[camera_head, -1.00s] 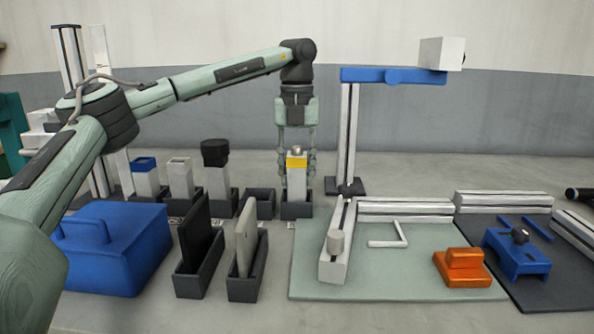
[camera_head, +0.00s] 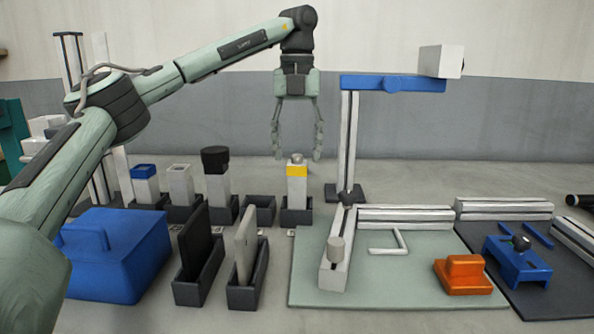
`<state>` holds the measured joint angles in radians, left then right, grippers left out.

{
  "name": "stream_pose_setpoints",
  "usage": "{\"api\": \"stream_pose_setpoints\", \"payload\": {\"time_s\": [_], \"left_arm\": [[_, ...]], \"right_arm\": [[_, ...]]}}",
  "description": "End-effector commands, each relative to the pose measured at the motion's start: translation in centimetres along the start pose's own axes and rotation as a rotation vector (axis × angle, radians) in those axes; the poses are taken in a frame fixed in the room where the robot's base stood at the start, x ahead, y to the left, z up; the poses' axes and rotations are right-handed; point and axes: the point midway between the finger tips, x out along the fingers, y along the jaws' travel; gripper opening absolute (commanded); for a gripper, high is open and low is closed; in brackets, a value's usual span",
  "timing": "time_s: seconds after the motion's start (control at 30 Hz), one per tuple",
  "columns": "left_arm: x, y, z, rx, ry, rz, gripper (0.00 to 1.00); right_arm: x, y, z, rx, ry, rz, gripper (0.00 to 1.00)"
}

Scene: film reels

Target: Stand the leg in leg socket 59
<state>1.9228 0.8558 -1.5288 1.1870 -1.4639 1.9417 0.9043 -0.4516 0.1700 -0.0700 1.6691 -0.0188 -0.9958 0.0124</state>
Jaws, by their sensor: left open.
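A white leg with a yellow band and a rounded metallic top (camera_head: 297,182) stands upright in a dark socket (camera_head: 297,216), at the right end of a row of sockets. My left gripper (camera_head: 297,156) is open and empty, with its fingertips just above the leg's top and spread to either side. The socket numbers are too small to read. My right gripper is not in view.
Left of the leg are an empty dark socket (camera_head: 259,210) and several filled ones. A tall post with a blue arm (camera_head: 392,84) and white block rises close on the right. A blue box (camera_head: 115,255) stands front left. A green mat (camera_head: 390,290) lies front right.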

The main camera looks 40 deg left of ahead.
Motion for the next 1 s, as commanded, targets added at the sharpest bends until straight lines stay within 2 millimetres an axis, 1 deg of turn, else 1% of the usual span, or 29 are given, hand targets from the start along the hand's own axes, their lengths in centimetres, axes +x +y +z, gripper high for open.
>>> {"api": "stream_pose_setpoints", "payload": {"time_s": [0.03, 0.13, 0.2, 0.3, 0.47, 1.0], "left_arm": [[-1.2, -0.1, 0.1, -0.001, -0.003, -0.002, 0.54], [-3.2, -0.1, 0.0, -0.002, -0.002, -0.001, 0.54], [-4.1, 0.0, 0.0, -0.001, -0.001, 0.000, 0.54], [-4.9, -0.1, 0.0, 0.000, -0.001, 0.000, 0.54], [-5.3, 0.0, 0.0, 0.000, 0.001, 0.000, 0.54], [-5.3, 0.0, 0.0, 0.000, 0.001, 0.000, 0.54]], "right_arm": [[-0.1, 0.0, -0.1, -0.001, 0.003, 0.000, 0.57], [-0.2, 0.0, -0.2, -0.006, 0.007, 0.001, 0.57], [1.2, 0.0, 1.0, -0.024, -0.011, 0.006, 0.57], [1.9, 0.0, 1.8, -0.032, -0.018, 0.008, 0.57], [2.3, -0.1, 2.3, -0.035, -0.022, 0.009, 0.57], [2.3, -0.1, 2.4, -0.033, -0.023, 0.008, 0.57]]}}
